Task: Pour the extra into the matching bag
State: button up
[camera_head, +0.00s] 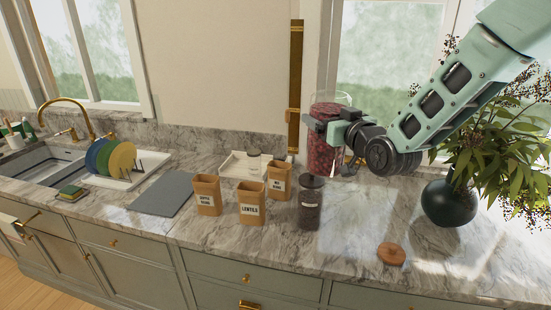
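My gripper (336,124) is shut on a clear jar (324,150) filled with dark red beans. It holds the jar upright above the counter, behind a dark lidded jar (309,208). Three open brown paper bags stand to the left: one labelled apparently coffee beans (206,196), one labelled lentils (250,218), and one (280,172) whose small label seems to read red beans. The held jar is to the right of and higher than that last bag. The bags' contents are hidden.
A white tray (232,165) with a small jar (253,163) sits behind the bags. A round wooden lid (390,254) lies at the front right. A plant in a dark vase (449,204) stands at right. A grey board (162,195) and plate rack (137,178) are left.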

aim_at(279, 173)
jog(key=i+j, duration=0.2)
jog(key=i, duration=0.2)
jog(key=i+j, duration=0.2)
jog(key=i, duration=0.2)
jog(key=i+j, duration=0.2)
jog(key=i, duration=0.15)
